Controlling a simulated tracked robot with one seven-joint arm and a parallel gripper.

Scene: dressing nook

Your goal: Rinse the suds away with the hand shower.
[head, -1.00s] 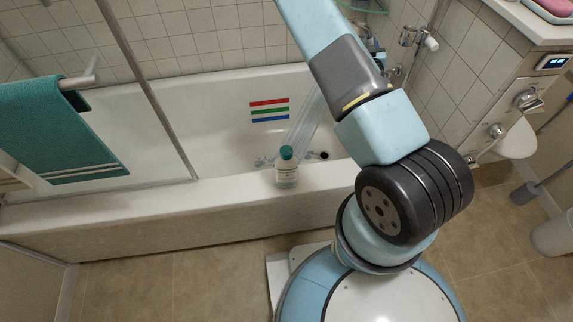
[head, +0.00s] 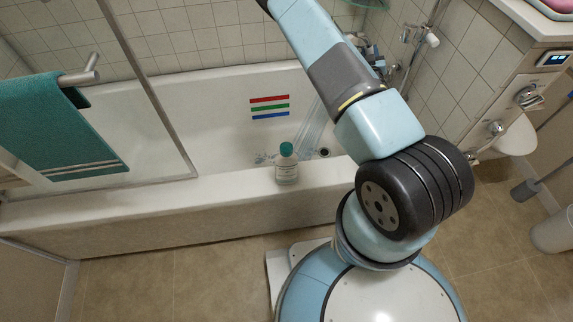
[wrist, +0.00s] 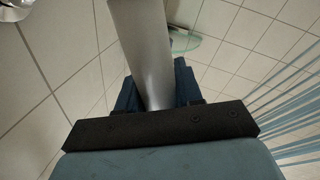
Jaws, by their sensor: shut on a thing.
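My gripper (wrist: 157,92) is shut on the silver hand shower (wrist: 146,45), whose handle stands between the dark blue fingers in the wrist view. The shower's spray face is out of sight there. Thin water streams (wrist: 290,105) run along the right side of that view. In the head view my arm hides most of the gripper and shower. The streams (head: 312,125) fall into the white bathtub (head: 215,125), right of the red, green and blue stripes (head: 269,106). Pale splashes (head: 264,158) show near the tub floor; I cannot tell any suds from water.
A white bottle with a green cap (head: 286,166) stands on the tub's front rim. A teal towel (head: 62,132) hangs at the left by a glass screen. Wall fittings (head: 420,38) and a counter (head: 540,25) are at the right.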

